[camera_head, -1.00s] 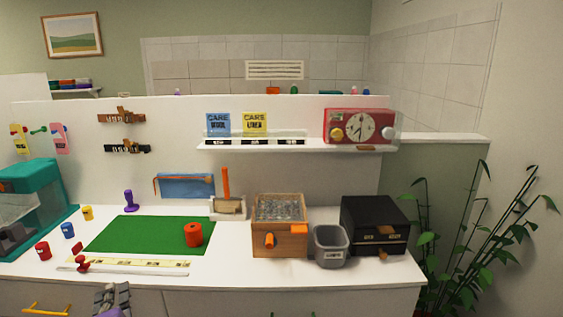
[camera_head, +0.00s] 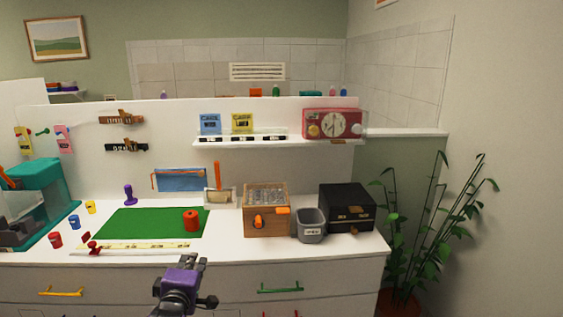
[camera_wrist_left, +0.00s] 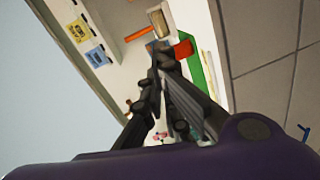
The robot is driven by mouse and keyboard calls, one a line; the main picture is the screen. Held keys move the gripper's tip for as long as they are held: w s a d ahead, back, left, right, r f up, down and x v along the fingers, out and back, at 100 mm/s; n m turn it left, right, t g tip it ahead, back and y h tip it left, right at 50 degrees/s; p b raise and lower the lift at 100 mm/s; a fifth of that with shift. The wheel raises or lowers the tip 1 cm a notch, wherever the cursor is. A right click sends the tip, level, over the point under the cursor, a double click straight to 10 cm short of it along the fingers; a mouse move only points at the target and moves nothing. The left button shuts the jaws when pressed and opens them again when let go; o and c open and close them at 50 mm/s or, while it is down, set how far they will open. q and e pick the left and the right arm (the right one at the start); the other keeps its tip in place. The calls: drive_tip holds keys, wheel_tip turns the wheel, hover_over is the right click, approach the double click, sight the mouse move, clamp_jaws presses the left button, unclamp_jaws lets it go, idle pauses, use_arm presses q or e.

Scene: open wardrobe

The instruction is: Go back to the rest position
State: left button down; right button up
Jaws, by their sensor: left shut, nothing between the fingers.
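My left gripper (camera_head: 190,262) is at the bottom middle of the head view, in front of the counter's front edge. Its purple wrist sits below its dark fingers. In the left wrist view the fingers (camera_wrist_left: 158,52) come together at their tips, shut with nothing held. The gripper is apart from the counter items. My right gripper is in neither current view.
The white counter (camera_head: 350,250) holds a green mat (camera_head: 140,223), a red-orange cylinder (camera_head: 190,220), a wooden box (camera_head: 265,222), a grey bin (camera_head: 310,228) and a black box (camera_head: 346,208). A plant (camera_head: 415,230) stands right. Drawers with yellow (camera_head: 60,292) and green (camera_head: 280,289) handles face me.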

use_arm(q)
drive_tip(key=w+f+m+g+h+p, duration=0.1)
drive_tip(key=w+f+m+g+h, duration=0.15)
drive_tip(key=f+m, duration=0.4)
drive_tip(key=s+d+f+m+g, duration=0.1)
drive_tip(key=s+d+f+m, duration=0.1)
drive_tip(key=s+f+m, duration=0.7)
drive_tip(key=s+d+f+m+g, duration=0.15)
drive_tip(key=s+f+m, duration=0.4)
drive_tip(key=s, duration=0.65)
drive_tip(key=s+d+f+n+g, duration=0.1)
drive_tip(key=s+f, duration=0.2)
drive_tip(key=s, duration=1.2)
drive_tip(key=s+d+f+n+g, duration=0.1)
drive_tip(key=s+d+f+n, duration=0.1)
drive_tip(key=s, duration=1.4)
drive_tip(key=shift+f+g, duration=0.4)
drive_tip(key=shift+f, duration=0.25)
use_arm(e)
drive_tip(key=shift+g, duration=0.5)
drive_tip(key=s, duration=0.1)
drive_tip(key=s+f, duration=0.1)
drive_tip(key=s, duration=0.2)
drive_tip(key=shift+a+f, duration=0.15)
drive_tip(key=shift+a, duration=0.25)
